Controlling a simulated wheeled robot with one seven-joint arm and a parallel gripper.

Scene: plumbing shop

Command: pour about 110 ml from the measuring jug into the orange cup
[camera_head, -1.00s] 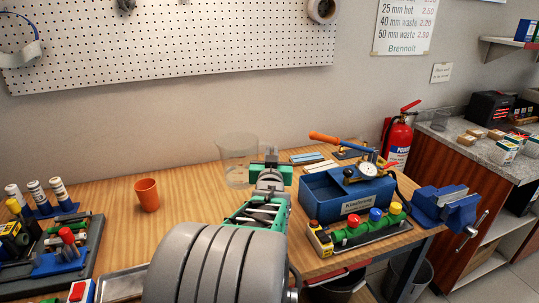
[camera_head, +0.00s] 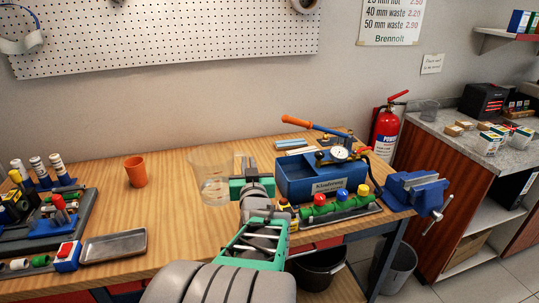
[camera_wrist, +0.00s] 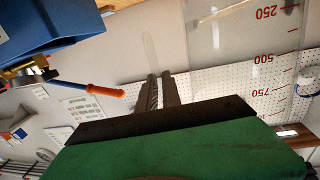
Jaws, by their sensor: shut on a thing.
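The clear measuring jug (camera_head: 212,175) is left of my gripper (camera_head: 241,172) in the head view, about upright, with some clear liquid low inside. In the wrist view the jug (camera_wrist: 250,60) fills the upper right, with red volume marks. My gripper's fingers (camera_wrist: 162,82) are shut, with a clear strip between them that looks like the jug's handle. I cannot tell whether the jug's base touches the bench. The orange cup (camera_head: 136,171) stands upright on the bench, left of the jug and apart from it. Its inside is mostly hidden.
A blue box with a gauge (camera_head: 325,178) and a green manifold with coloured knobs (camera_head: 338,204) are right of my gripper. A grey tray (camera_head: 113,246) and a tool rack (camera_head: 45,225) lie at the left. The wood around the cup is clear.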

